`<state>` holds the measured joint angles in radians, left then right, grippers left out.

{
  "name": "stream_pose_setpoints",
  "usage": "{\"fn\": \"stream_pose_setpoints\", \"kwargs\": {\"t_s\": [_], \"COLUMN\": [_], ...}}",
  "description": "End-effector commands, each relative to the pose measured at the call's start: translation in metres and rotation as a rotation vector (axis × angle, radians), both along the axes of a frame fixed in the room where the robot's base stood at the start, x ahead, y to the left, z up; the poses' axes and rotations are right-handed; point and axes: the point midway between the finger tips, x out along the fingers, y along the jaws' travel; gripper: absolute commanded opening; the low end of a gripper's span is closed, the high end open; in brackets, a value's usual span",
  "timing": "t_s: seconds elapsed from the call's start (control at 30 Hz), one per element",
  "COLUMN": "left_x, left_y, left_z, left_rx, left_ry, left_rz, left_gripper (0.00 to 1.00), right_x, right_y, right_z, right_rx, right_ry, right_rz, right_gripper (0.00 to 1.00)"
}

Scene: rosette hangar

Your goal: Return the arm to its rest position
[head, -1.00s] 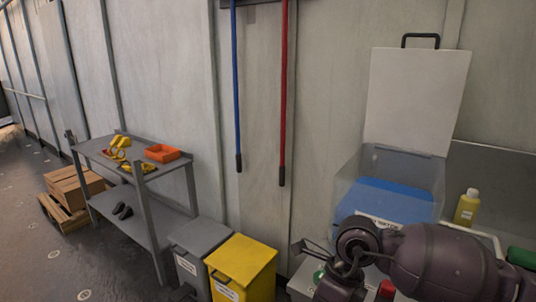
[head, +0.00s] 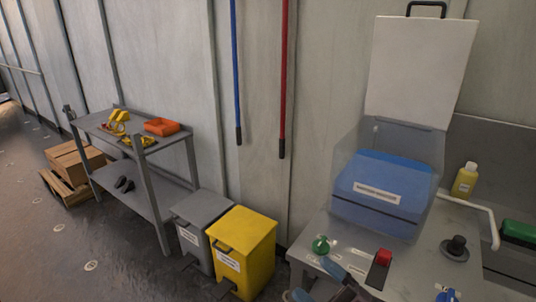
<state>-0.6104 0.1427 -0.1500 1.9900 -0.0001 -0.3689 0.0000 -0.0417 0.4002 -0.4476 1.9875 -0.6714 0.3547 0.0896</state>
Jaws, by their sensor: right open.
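My right gripper (head: 338,280) shows only in part at the bottom edge of the head view, in front of the grey workbench (head: 445,272). It is open, with nothing seen between its fingers. The rest of my right arm is out of frame. My left gripper is not in view. A clear box with a blue labelled container (head: 378,190) stands on the bench behind the right gripper, its white lid (head: 418,75) raised.
A green knob (head: 320,245), a red switch (head: 379,268) and a black knob (head: 455,247) are on the bench near the right gripper. A yellow bottle (head: 465,181) stands behind. Yellow (head: 243,250) and grey (head: 200,215) bins stand left of the bench.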

Motion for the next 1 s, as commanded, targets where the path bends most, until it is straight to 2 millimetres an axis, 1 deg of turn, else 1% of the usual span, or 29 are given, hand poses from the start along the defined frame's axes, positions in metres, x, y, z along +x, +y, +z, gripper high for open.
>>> {"fn": "stream_pose_setpoints", "kwargs": {"t_s": [0.03, 0.13, 0.17, 0.2, 0.27, 0.3, 0.37, 0.4, 0.5, 0.53, 0.6, 0.7, 0.8, 0.97, 1.0], "left_x": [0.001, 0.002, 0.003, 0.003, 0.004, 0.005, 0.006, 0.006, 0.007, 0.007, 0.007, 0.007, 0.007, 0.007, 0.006], "left_y": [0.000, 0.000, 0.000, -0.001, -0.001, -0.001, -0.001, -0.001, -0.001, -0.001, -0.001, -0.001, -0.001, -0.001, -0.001], "left_z": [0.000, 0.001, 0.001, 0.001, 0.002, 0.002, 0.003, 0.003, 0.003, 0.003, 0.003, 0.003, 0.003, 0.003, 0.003], "left_rx": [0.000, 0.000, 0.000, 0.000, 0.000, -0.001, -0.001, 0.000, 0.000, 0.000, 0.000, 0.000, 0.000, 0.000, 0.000], "left_ry": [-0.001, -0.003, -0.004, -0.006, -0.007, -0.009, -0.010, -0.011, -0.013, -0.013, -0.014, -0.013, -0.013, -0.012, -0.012], "left_rz": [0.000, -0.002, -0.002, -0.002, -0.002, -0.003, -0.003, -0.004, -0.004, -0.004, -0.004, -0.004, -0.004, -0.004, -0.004], "left_gripper": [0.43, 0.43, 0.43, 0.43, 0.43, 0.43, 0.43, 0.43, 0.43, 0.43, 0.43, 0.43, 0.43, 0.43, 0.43], "right_x": [0.000, -0.002, -0.004, -0.009, -0.020, -0.030, -0.047, -0.060, -0.091, -0.100, -0.118, -0.134, -0.141, -0.141, -0.141], "right_y": [-0.017, -0.053, -0.064, -0.079, -0.100, -0.114, -0.132, -0.143, -0.163, -0.168, -0.176, -0.182, -0.185, -0.185, -0.185], "right_z": [-0.016, -0.050, -0.062, -0.078, -0.103, -0.121, -0.147, -0.163, -0.195, -0.203, -0.217, -0.229, -0.234, -0.235, -0.235], "right_rx": [0.053, 0.148, 0.175, 0.209, 0.259, 0.293, 0.339, 0.365, 0.423, 0.439, 0.466, 0.490, 0.500, 0.501, 0.500], "right_ry": [0.095, 0.288, 0.347, 0.426, 0.548, 0.631, 0.751, 0.825, 0.984, 1.023, 1.098, 1.167, 1.195, 1.198, 1.198], "right_rz": [-0.083, -0.248, -0.296, -0.360, -0.453, -0.512, -0.596, -0.647, -0.747, -0.771, -0.814, -0.852, -0.866, -0.867, -0.867], "right_gripper": [0.79, 0.79, 0.79, 0.79, 0.79, 0.79, 0.79, 0.79, 0.79, 0.79, 0.79, 0.79, 0.79, 0.79, 0.76]}}
